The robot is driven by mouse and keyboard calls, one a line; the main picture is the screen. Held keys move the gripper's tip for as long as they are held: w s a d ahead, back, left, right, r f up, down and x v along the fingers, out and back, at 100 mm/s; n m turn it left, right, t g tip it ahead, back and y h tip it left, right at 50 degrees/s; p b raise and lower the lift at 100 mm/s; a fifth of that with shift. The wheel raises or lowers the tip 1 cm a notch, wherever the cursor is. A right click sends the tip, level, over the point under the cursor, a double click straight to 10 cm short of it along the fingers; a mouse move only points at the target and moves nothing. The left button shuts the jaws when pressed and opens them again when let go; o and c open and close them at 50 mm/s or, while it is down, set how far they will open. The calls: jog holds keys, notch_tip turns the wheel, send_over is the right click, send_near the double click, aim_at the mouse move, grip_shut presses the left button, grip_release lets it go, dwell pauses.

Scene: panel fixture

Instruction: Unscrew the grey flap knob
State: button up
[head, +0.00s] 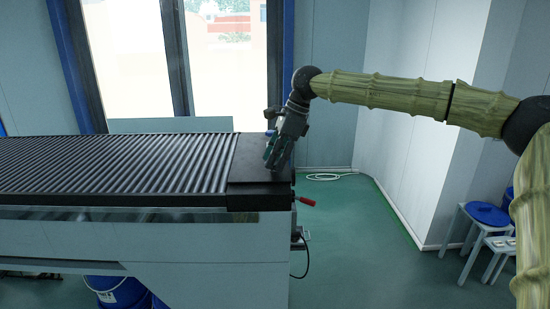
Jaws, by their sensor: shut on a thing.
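My gripper (276,158) points down at the right end of the long bench, over a flat black plate (258,172). Its fingers are closed together at the plate. The grey flap knob cannot be made out; the fingers hide the spot where they close. A small red handle (306,201) sticks out from the bench's right end, just below and to the right of my gripper.
A ribbed dark roller surface (120,165) covers the bench to the left. A black cable (306,262) hangs at its right end. Stools (486,226) with a blue lid stand at the far right. A white hose (328,177) lies on the green floor.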

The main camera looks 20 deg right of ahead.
jog(key=shift+f+n+g, duration=0.1)
jog(key=shift+n+g, duration=0.2)
jog(key=shift+n, duration=0.3)
jog(key=o, duration=1)
jog(key=shift+w, duration=0.1)
jog(key=shift+o, duration=0.2)
jog(key=v, duration=1.2)
jog(key=shift+w, duration=0.1)
